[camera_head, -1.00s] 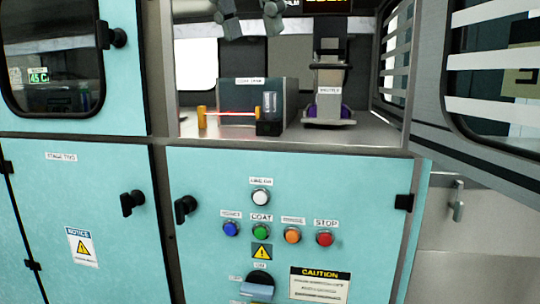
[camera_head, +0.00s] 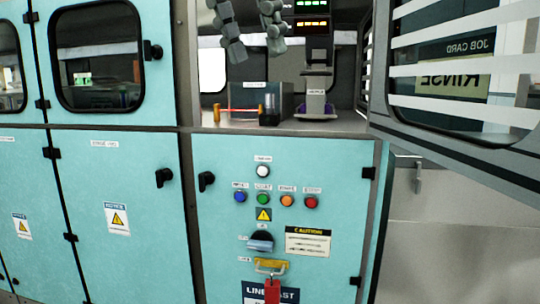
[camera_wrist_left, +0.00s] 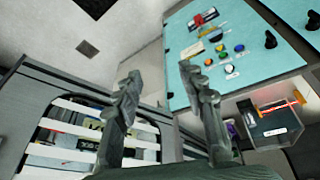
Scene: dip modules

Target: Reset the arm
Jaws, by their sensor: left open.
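My left gripper (camera_head: 257,52) hangs at the top of the head view, in front of the open upper bay. Its two grey fingers point down and are apart, with nothing between them. In the left wrist view the same gripper (camera_wrist_left: 160,78) is open and empty, with floor and the teal panel showing past its fingers. My right gripper is in neither view.
The open bay holds a dark box (camera_head: 251,98) and a stand with a purple base (camera_head: 315,106). Below is a teal button panel (camera_head: 222,240) with a red tag (camera_head: 272,291). A slatted door (camera_head: 455,75) stands open at right.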

